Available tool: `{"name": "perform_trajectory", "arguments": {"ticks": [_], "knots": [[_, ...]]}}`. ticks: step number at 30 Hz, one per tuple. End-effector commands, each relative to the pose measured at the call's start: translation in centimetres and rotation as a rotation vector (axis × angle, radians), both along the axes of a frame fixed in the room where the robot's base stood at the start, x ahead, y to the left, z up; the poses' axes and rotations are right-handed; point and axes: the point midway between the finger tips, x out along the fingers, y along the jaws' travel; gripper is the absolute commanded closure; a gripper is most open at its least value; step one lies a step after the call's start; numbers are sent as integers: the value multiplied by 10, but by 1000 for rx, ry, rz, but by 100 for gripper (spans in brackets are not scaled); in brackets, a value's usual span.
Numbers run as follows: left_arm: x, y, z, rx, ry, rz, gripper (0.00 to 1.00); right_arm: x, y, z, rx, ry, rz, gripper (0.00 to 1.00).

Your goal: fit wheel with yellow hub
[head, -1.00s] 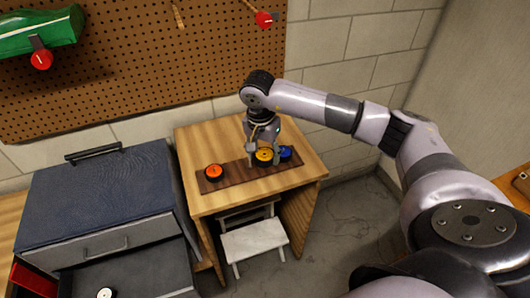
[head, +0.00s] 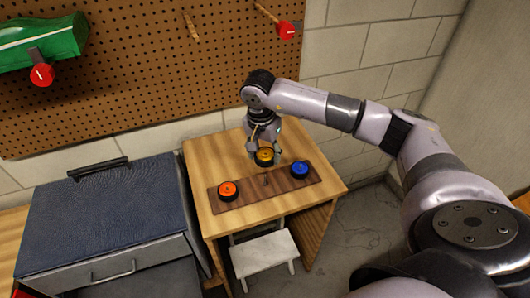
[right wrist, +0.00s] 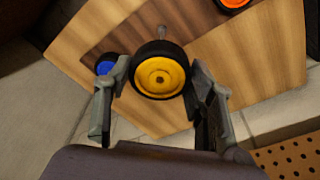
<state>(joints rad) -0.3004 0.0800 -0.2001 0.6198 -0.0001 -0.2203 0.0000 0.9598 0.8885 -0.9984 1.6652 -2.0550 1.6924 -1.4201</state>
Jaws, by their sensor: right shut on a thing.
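My right gripper (head: 264,151) is shut on the wheel with the yellow hub (head: 265,157) and holds it above the wooden table. In the right wrist view this wheel (right wrist: 160,76) sits between the two fingers, its yellow face towards the camera. A dark brown board (head: 247,198) on the table carries a wheel with an orange hub (head: 228,190) at its left and one with a blue hub (head: 300,170) at its right. A short upright peg (head: 266,179) stands bare between them. A green car body (head: 38,46) with a red part (head: 41,75) hangs at upper left. My left gripper is out of view.
A perforated board (head: 150,85) covers the wall, with a red part (head: 287,30) on a wooden peg at its right. A blue-topped tool chest (head: 100,208) stands left of the table (head: 222,150). A white step stool (head: 265,252) is below the table.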

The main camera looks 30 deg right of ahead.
Motion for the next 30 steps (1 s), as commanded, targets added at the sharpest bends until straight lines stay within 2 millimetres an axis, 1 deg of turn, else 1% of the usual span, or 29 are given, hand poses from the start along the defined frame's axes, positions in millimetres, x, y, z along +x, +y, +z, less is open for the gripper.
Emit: {"name": "perform_trajectory", "arguments": {"ticks": [1,5,15,18,23,30], "knots": [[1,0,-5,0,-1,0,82,0,0,-3,-1,0,0,71],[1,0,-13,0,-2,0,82,0,0,-13,-1,0,0,71],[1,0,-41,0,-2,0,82,0,0,-47,-1,0,0,71],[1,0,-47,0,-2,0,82,0,0,-54,-1,0,0,71],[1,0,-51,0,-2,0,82,0,0,-59,0,-1,0,71],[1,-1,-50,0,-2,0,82,0,0,-58,-1,0,0,71]]}}
